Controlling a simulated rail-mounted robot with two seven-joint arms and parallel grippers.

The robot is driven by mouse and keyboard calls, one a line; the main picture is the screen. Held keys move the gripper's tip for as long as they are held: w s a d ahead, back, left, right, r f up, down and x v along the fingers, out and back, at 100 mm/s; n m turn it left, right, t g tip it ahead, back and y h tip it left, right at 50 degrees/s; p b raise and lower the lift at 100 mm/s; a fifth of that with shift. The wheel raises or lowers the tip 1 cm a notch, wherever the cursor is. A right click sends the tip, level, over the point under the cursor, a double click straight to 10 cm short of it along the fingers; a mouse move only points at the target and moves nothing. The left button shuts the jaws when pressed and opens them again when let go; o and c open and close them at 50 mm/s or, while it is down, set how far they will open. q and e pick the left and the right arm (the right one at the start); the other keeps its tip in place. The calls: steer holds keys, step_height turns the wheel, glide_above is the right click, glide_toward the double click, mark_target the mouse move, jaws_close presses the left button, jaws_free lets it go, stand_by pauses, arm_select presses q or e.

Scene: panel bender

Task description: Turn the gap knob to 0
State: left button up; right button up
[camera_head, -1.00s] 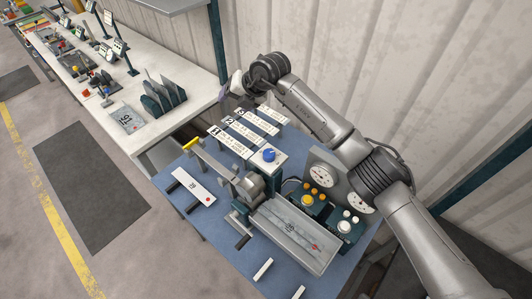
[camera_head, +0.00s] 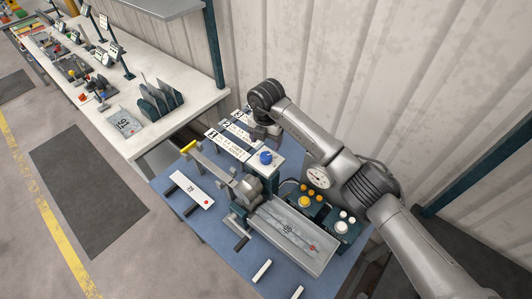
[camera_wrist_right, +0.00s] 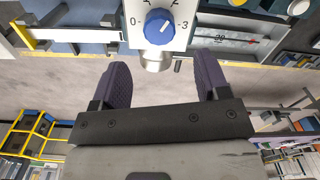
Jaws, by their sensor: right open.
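The gap knob is a blue round knob (camera_head: 266,157) on a white-topped box at the back of the blue bench. In the right wrist view the knob (camera_wrist_right: 158,26) sits on a white dial plate (camera_wrist_right: 180,40), with 0 at its left and 3 at its right. I cannot tell its exact setting. My right gripper (camera_wrist_right: 162,78) is open and empty, with two dark purple fingers apart. The knob lies beyond the fingertips, roughly centred between them and not touched. In the head view this gripper is partly hidden behind its arm. My left gripper is not in view.
Numbered label cards (camera_head: 228,144) lie left of the knob box. A bender with a grey tray (camera_head: 290,236) stands in front. Buttons (camera_head: 305,202) and a round gauge (camera_head: 318,176) are at its right. A corrugated wall (camera_head: 370,70) rises behind.

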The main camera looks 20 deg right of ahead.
mark_target(266, 156)
step_height(266, 156, down, 8)
steer(key=shift+r+p, duration=0.1)
steer(key=shift+p, duration=0.45)
steer(key=shift+c, duration=0.3)
steer(key=c, duration=0.9)
